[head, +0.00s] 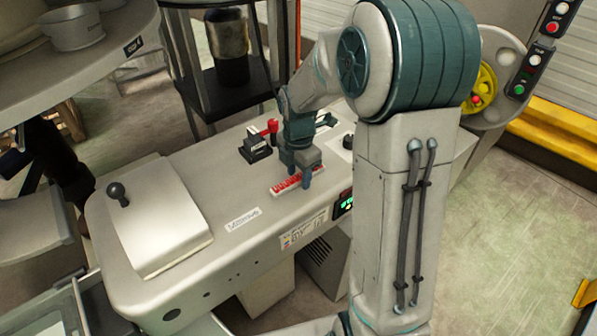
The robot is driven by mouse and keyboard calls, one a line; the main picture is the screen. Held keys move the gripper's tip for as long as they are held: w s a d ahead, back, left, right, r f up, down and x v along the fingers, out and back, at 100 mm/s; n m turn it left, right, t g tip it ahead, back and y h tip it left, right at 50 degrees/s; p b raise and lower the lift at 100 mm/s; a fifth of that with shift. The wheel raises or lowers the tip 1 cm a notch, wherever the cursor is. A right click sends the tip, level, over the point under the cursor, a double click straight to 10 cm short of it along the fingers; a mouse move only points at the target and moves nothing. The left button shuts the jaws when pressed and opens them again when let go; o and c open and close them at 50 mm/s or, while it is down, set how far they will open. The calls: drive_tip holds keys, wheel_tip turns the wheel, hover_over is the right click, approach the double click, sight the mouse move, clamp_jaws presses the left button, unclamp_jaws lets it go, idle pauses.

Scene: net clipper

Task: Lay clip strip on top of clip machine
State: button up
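The clip strip (284,187) is a red row of clips with a pale edge. It is in the middle of the head view, low over or on the top of a long grey-white machine (235,195). I cannot tell whether it touches that top. My gripper (300,177) points down at the strip's right part, with one finger in front of it. The far finger is partly hidden, so its grip on the strip is unclear. A small black device with a red handle (256,147) stands behind and left of the strip; I cannot tell which is the clip machine.
A pale hinged cover with a black knob (160,215) takes up the machine's left end. A black and glass stand (225,75) is behind it. A round table with a metal pot (72,28) is at upper left. A yellow barrier (555,140) and open floor lie to the right.

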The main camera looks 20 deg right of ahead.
sight(299, 176)
wheel_tip(299, 176, up, 12)
drive_tip(key=s+m+t, duration=0.3)
drive_tip(key=s+m, duration=1.6)
drive_tip(key=m, duration=0.3)
drive_tip(key=shift+s+f, duration=0.15)
drive_tip(key=shift+f, duration=0.25)
drive_tip(key=shift+c, duration=0.8)
drive_tip(key=shift+s, duration=0.1)
